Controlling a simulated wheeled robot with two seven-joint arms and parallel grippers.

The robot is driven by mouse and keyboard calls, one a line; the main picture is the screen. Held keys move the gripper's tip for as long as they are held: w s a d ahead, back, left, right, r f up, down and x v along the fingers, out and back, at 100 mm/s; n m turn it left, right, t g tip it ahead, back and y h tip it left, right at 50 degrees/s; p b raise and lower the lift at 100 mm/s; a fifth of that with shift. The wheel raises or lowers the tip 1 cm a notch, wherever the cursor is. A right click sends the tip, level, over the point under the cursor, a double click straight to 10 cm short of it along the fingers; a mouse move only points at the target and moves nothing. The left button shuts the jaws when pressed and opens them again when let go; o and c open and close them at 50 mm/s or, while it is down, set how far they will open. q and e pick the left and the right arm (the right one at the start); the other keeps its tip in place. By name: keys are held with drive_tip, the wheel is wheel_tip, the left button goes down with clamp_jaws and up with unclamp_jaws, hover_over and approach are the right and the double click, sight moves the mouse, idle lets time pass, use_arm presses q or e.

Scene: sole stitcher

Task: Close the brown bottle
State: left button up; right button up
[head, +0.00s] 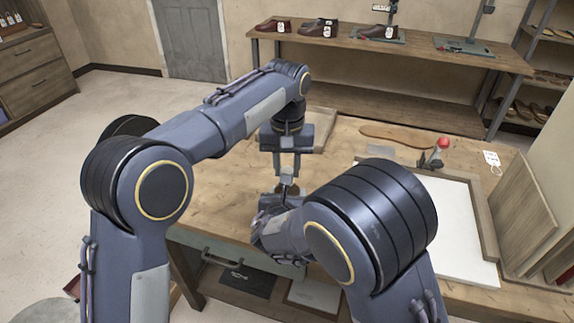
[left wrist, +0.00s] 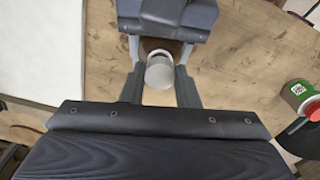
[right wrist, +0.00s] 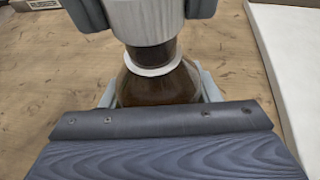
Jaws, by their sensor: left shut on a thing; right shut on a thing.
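The brown bottle (right wrist: 160,88) stands upright in the right wrist view, a pale ring around its neck. My right gripper (head: 286,193) is shut on its body; the right forearm hides much of this in the head view. A pale ribbed cap (right wrist: 146,18) is directly above the bottle's neck, in line with it. My left gripper (head: 288,168) comes down from above and is shut on the cap, whose round top shows between its fingers in the left wrist view (left wrist: 160,72). The cap's lower edge meets or nearly meets the neck; I cannot tell how far on it sits.
The wooden workbench (head: 215,205) is clear left of the bottle. A white board (head: 455,215), a red-knobbed tool (head: 442,143) and a brown sole-shaped piece (head: 392,134) lie right. A green can (left wrist: 298,92) stands nearby. A bench with shoes (head: 410,62) stands behind.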

use_arm(q)
drive_tip(key=shift+f, duration=0.5)
